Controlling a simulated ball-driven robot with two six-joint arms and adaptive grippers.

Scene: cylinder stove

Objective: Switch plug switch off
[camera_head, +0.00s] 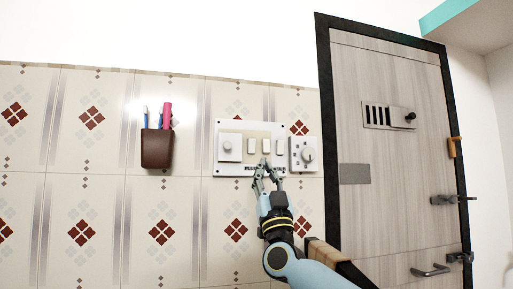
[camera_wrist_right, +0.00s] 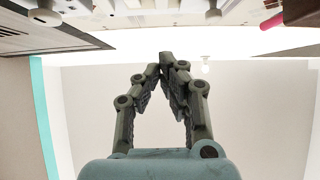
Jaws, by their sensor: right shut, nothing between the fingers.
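A white switch panel (camera_head: 220,170) is mounted on the tiled wall in the head view. It carries a round knob (camera_head: 228,147) at its left and two small switches, a left one (camera_head: 251,146) and a right one (camera_head: 266,146). My right gripper (camera_head: 264,163) is shut and empty, its fingertips at the panel's lower edge just below the switches. I cannot tell whether they touch it. The right wrist view shows the fingers (camera_wrist_right: 168,62) meeting at their tips. The switches' on or off positions are too small to tell. My left gripper is not in view.
A square dial plate (camera_head: 303,154) sits just right of the panel. A brown holder (camera_head: 156,149) with pens hangs to the left. A grey wooden door (camera_head: 390,200) with a dark frame and handles stands at the right. The tiled wall between holder and panel is bare.

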